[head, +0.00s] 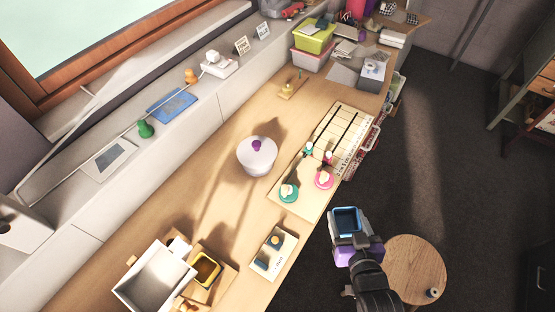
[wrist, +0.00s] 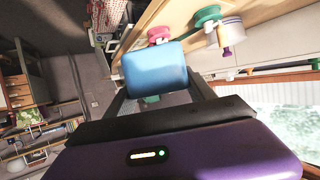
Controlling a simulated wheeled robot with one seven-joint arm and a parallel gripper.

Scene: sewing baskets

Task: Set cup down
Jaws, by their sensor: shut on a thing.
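A blue square-rimmed cup (head: 346,220) is in my gripper (head: 347,228), beyond the right edge of the long wooden table (head: 215,165). The cup is clear of the table and over the dark floor side. In the wrist view the blue cup (wrist: 155,68) sits between the two dark fingers of my gripper (wrist: 157,85), and its smooth blue face is toward the camera. A similar yellow square-rimmed cup (head: 206,257) stands in a wooden holder near the table's front.
A teal spool (head: 289,194) and a pink spool (head: 324,180) stand on a board near the right edge. A white box (head: 152,280) is at the front. A round stool (head: 415,265) is beside my arm. Bare wood shows left of the pot.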

